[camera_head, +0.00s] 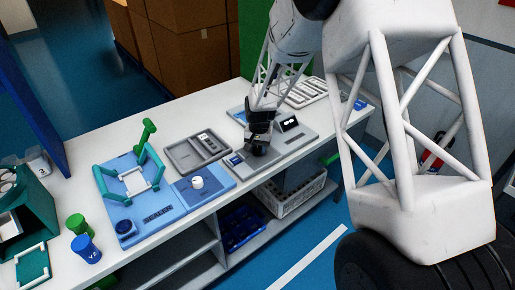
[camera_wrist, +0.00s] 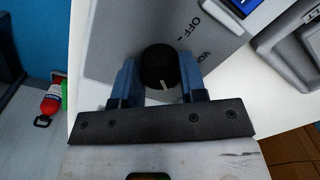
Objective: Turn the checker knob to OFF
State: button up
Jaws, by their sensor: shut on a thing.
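The checker (camera_head: 288,147) is a grey unit on the white bench in the head view. My gripper (camera_head: 258,146) points down over its front part. In the wrist view the black round checker knob (camera_wrist: 158,66) sits between the two blue fingers of my gripper (camera_wrist: 160,76), which are shut on its sides. A short pale pointer mark shows on the knob's lower part in the picture.
A grey tray (camera_head: 197,151) and a blue board (camera_head: 137,203) with green clamps lie left of the checker. A white rack (camera_head: 304,92) is behind. In the wrist view a red bottle (camera_wrist: 49,104) shows at left, beyond the bench edge.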

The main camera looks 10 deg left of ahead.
aim_at(257, 147)
jog(key=n, duration=0.6)
jog(key=shift+n, duration=0.3)
jog(key=n, duration=1.2)
jog(key=shift+w+n, duration=0.1)
jog(key=shift+n, duration=0.2)
jog(key=n, duration=0.5)
jog(key=shift+n+h, duration=0.3)
jog(key=o, duration=0.9)
jog(key=shift+r, duration=0.15)
jog(key=shift+w+a+r, duration=0.1)
jog(key=shift+a+r, duration=0.05)
jog(key=shift+r, duration=3.65)
